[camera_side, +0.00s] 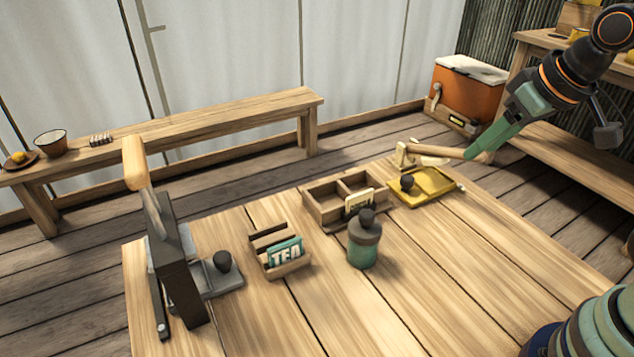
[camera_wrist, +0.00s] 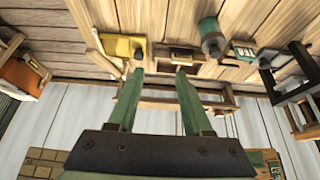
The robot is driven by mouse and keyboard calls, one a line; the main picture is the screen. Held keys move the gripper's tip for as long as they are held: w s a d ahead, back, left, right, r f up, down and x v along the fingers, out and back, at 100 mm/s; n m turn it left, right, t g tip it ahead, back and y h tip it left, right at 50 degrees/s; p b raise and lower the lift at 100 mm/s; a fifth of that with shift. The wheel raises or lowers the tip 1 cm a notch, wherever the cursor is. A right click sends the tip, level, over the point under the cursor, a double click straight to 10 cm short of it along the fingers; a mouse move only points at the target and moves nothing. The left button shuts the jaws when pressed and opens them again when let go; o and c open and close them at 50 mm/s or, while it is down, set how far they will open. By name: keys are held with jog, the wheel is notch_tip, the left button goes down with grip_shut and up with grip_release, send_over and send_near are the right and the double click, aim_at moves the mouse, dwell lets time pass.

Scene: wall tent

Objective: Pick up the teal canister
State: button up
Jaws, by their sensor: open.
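The teal canister (camera_side: 362,252) stands upright on the wooden table, in front of the divided wooden box. It has a dark grey shoulder and knobbed cap. In the wrist view the canister (camera_wrist: 212,40) shows at the upper right, beyond my right finger. My gripper (camera_side: 478,153) is raised at the table's far right side, well apart from the canister. In the wrist view my gripper (camera_wrist: 160,74) has its two green fingers spread, with nothing between them.
A divided wooden box (camera_side: 326,206) and a TEA card holder (camera_side: 284,262) stand near the canister. A yellow tray (camera_side: 440,181) with a dark knob lies towards my gripper. A dark lever stand (camera_side: 178,275) is at left. The table's front right is clear.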

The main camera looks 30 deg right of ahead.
jog(key=o, duration=0.8)
jog(key=m+g, duration=0.6)
jog(key=m, duration=1.2)
send_near(365, 230)
jog(key=shift+w+d+r, duration=0.35)
jog(key=shift+w+r, duration=0.05)
jog(key=shift+a+f, duration=0.1)
jog(key=shift+f, duration=0.2)
notch_tip(365, 230, down, 12)
jog(key=shift+s+r, duration=0.15)
jog(key=shift+r, duration=0.05)
